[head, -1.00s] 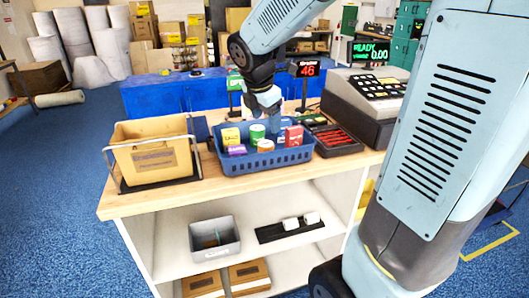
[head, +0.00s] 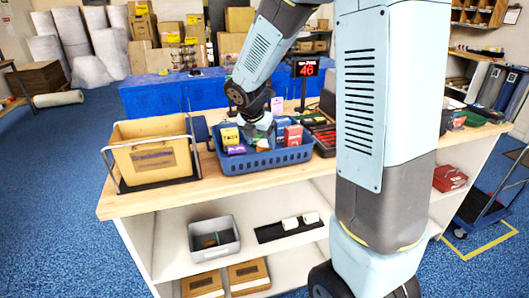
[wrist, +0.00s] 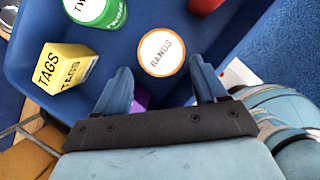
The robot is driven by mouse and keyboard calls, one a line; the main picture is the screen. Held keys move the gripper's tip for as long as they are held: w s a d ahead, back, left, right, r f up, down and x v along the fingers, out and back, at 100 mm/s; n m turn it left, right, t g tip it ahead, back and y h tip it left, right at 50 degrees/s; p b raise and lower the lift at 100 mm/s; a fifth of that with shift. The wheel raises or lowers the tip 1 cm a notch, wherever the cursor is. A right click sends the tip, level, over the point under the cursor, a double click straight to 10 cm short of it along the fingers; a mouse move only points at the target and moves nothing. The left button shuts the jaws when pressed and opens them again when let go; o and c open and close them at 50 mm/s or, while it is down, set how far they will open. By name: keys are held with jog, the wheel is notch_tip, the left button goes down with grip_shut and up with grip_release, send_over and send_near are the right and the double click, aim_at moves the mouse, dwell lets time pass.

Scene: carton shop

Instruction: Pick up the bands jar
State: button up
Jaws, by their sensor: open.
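The bands jar (wrist: 161,52) shows in the wrist view as a round white lid with an orange rim, lettered BANDS. It stands upright in a blue basket (head: 268,160) on the counter. My gripper (wrist: 163,82) is open and empty, its two fingers pointing towards the jar. The jar lies just beyond the fingertips, roughly centred in the gap between them. In the head view my gripper (head: 262,128) is low over the basket and hides most of the jar.
Near the jar are a yellow tags box (wrist: 60,68), a green twine can (wrist: 98,12), a red item (wrist: 265,10) and a purple item (wrist: 140,98). A tan bin (head: 150,155) stands left of the basket, a black tray (head: 324,138) right of it.

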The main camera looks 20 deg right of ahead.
aim_at(264, 144)
jog(key=shift+d+x, duration=0.15)
jog(key=shift+x, duration=1.2)
jog(key=shift+d+x, duration=0.15)
jog(key=shift+x, duration=1.2)
jog(key=shift+r, duration=0.15)
jog(key=shift+c, duration=0.2)
jog(key=c, duration=0.8)
